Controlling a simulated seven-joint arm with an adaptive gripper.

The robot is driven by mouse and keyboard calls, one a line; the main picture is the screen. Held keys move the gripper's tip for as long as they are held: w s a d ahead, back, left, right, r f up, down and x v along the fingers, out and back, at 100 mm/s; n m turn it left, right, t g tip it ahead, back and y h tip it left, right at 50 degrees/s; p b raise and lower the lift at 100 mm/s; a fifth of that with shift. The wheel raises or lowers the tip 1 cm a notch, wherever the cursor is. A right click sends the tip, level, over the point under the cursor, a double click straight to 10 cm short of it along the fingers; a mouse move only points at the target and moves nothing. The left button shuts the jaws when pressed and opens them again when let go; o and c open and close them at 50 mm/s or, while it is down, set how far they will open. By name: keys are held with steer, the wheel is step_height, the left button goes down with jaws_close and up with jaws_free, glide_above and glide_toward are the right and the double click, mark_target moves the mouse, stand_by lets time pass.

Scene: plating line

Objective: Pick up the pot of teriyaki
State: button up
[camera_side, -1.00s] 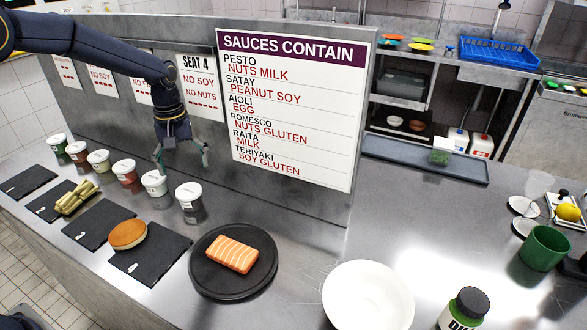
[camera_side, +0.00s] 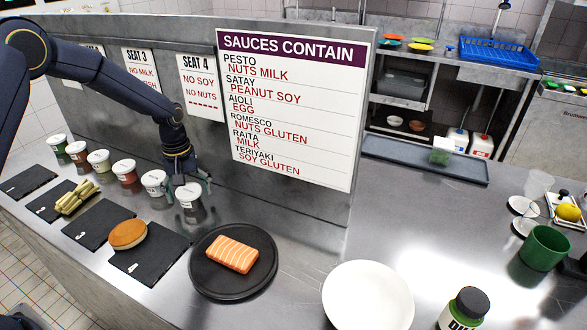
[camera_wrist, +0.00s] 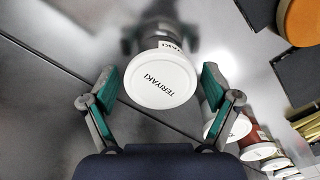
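The teriyaki pot (camera_side: 189,204) is the rightmost of the row of white-lidded pots along the steel panel and stands upright on the counter. In the wrist view its white lid (camera_wrist: 160,79) reads TERIYAKI. My gripper (camera_side: 190,183) is at this pot, coming from above and behind. In the wrist view my gripper (camera_wrist: 161,88) is open, with one green-padded finger on each side of the lid. A gap shows on the right side; the left finger is close to the lid's edge, and I cannot tell whether it touches.
Another white-lidded pot (camera_side: 154,187) stands close on the left, with several more beyond it. Black slates (camera_side: 146,262) lie in front. A dark plate (camera_side: 211,286) with salmon is at front right. The sauce sign (camera_side: 290,110) is on the panel behind.

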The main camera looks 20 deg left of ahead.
steer(key=c, duration=1)
steer(key=shift+o, duration=0.2)
steer(key=shift+r, duration=0.1)
